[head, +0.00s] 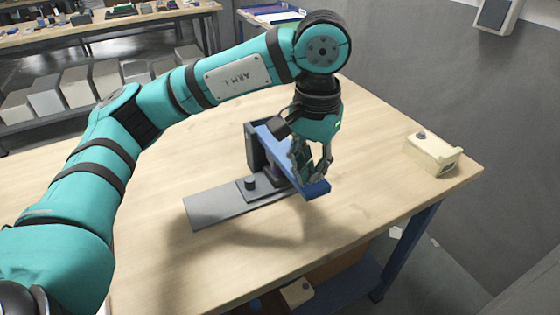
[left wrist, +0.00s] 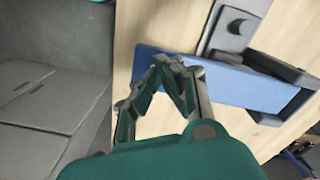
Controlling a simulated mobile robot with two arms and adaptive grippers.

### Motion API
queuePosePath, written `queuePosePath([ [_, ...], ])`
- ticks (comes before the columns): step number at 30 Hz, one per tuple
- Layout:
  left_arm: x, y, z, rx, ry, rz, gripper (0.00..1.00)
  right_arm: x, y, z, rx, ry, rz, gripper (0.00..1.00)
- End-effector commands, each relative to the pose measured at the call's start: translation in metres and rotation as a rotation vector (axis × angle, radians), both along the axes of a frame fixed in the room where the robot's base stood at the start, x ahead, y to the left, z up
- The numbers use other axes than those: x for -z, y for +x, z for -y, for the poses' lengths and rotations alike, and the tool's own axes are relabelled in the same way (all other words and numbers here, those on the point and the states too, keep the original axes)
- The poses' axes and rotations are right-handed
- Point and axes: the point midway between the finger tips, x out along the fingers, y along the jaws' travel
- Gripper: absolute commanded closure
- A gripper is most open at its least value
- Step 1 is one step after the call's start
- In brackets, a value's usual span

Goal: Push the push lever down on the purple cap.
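The push lever (head: 315,188) is a long blue bar. It runs from a dark upright bracket (head: 254,148) toward the front right, over a grey base plate (head: 215,205). A dark purplish piece, which looks like the purple cap (head: 273,172), shows partly under the lever; the lever and gripper hide much of it. My left gripper (head: 313,178) points down at the lever's free end, its fingertips drawn together. In the left wrist view the fingertips (left wrist: 166,64) overlap the blue lever (left wrist: 225,82). I cannot tell whether they touch it. My right gripper is not in view.
A dark block with a round knob (head: 250,184) sits on the base plate. A cream box with a button (head: 432,153) stands at the table's right. The wooden table (head: 375,215) is clear around the fixture. Shelves with grey bins (head: 60,90) stand behind.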

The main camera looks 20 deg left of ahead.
Motion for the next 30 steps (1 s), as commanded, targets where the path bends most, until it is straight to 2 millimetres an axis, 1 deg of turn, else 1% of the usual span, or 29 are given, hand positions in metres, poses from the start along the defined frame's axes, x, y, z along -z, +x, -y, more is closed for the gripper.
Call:
queuePosePath([
  [1, 0.0038, -0.0008, -0.0005, 0.000, 0.004, -0.007, 1.00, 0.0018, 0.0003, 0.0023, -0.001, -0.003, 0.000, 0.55],
  [30, 0.0037, -0.0007, -0.0002, 0.000, 0.003, -0.006, 1.00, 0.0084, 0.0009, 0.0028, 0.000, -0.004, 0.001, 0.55],
])
